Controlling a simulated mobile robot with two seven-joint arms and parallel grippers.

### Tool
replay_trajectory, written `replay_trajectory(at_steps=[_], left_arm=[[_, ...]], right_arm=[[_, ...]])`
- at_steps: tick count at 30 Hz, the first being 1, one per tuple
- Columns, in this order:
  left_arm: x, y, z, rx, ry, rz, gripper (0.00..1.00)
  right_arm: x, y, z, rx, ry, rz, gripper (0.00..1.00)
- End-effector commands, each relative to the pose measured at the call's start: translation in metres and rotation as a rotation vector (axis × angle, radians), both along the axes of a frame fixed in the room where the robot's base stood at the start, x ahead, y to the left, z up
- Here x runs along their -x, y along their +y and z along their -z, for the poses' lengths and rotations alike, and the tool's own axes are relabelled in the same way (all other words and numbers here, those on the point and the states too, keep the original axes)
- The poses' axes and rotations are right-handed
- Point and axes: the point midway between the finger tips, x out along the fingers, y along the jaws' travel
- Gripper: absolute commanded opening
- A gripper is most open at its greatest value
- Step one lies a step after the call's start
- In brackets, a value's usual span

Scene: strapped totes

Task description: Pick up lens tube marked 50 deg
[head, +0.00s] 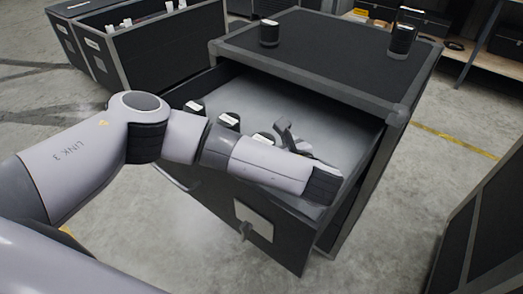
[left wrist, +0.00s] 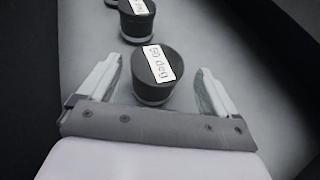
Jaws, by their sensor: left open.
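The lens tube marked 50 deg (left wrist: 152,92) is a short dark cylinder with a white label on its top, standing in the open drawer (head: 330,139). In the left wrist view it stands between and just beyond my open left fingers, with a visible space to each side. My left gripper (head: 284,137) reaches down into the drawer in the head view, close to a labelled dark tube (head: 264,138) that is partly hidden by my arm. Another tube (left wrist: 137,20) with a partly cut-off label stands behind it in the wrist view. My right gripper is not in view.
Two more tubes stand in the drawer, a left one (head: 195,106) and a middle one (head: 229,121). Two dark tubes, one (head: 269,33) and another (head: 402,39), stand on the cabinet top (head: 330,55). A dark tote (head: 155,48) stands at the back left.

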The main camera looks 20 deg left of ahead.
Motion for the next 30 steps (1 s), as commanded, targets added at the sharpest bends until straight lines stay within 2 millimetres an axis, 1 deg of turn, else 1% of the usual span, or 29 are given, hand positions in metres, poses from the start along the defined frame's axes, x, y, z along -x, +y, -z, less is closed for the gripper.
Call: replay_trajectory(at_steps=[3, 7, 11, 17, 20, 21, 23, 24, 30], left_arm=[[-0.012, 0.016, 0.002, -0.002, -0.002, -0.004, 0.92], [-0.023, 0.028, 0.009, -0.001, -0.002, -0.002, 0.92], [-0.029, 0.033, 0.012, 0.000, -0.001, 0.000, 0.92], [-0.029, 0.033, 0.012, 0.001, -0.001, 0.001, 0.92], [-0.029, 0.033, 0.012, 0.001, -0.001, 0.001, 0.63], [-0.029, 0.033, 0.012, 0.001, -0.001, 0.001, 0.50], [-0.029, 0.033, 0.012, 0.000, 0.000, 0.001, 0.30], [-0.029, 0.033, 0.012, 0.000, 0.000, 0.001, 0.25], [-0.029, 0.033, 0.011, 0.000, -0.003, 0.000, 0.25]], right_arm=[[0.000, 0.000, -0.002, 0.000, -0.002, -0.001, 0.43], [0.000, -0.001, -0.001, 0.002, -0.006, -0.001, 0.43], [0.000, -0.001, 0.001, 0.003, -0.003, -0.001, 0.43], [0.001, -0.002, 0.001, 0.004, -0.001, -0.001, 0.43], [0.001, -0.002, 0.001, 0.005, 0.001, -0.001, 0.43], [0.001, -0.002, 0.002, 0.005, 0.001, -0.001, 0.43], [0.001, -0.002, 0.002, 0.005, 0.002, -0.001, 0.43], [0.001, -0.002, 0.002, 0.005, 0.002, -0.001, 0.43], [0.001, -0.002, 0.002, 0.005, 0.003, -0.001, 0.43]])
